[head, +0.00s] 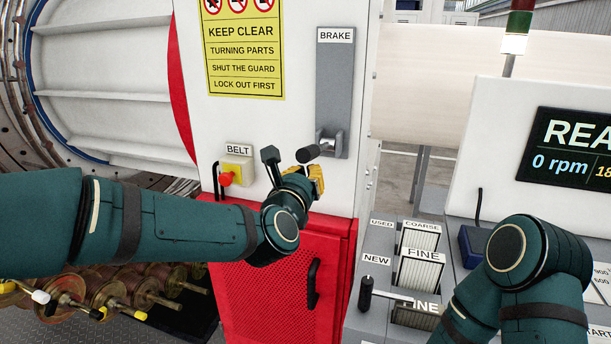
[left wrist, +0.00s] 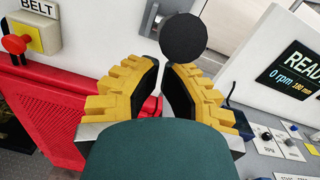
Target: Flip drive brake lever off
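The brake lever (head: 307,154) has a black cylindrical grip at the lower end of a grey plate labelled BRAKE (head: 335,80). The grip sticks out toward me, low on the plate. My left gripper (head: 317,178) has yellow fingers and is just below the grip. In the left wrist view, the round black end of the brake lever (left wrist: 183,38) shows at the fingertips, slightly right of the middle. The left gripper (left wrist: 164,66) is open, with a narrow gap between its dark pads, and holds nothing. My right gripper is out of view; only part of that arm shows.
A red BELT button on a yellow box (head: 236,171) is left of the left gripper. Below is a red mesh guard with a black handle (head: 313,284). Labelled filter slots (head: 420,240) and a READY display (head: 575,150) stand at right. Several spools lie lower left.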

